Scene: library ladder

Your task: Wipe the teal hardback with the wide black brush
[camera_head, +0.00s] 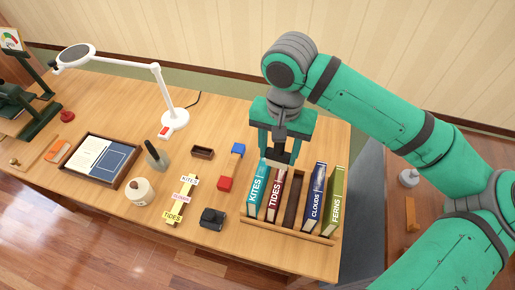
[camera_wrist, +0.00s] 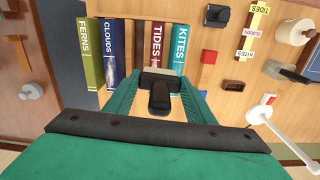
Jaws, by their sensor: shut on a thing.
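The teal hardback (camera_head: 256,191), lettered KITES, stands upright at the left end of a wooden book rack (camera_head: 286,230). In the wrist view the teal hardback (camera_wrist: 180,47) is the rightmost book. My gripper (camera_head: 285,143) is shut on the wide black brush (camera_head: 279,134). It is above the back of the rack, near the tops of the teal and dark red books. In the wrist view the black brush (camera_wrist: 159,96) sits between the fingers, its pale edge toward the books. I cannot tell whether the brush touches a book.
A dark red TIDES book (camera_head: 275,194), a blue CLOUDS book (camera_head: 315,197) and an olive FERNS book (camera_head: 334,203) share the rack, with an empty slot mid-rack. A red block (camera_head: 225,183), blue block (camera_head: 238,149) and black object (camera_head: 212,218) lie left. A white lamp (camera_head: 172,118) stands behind.

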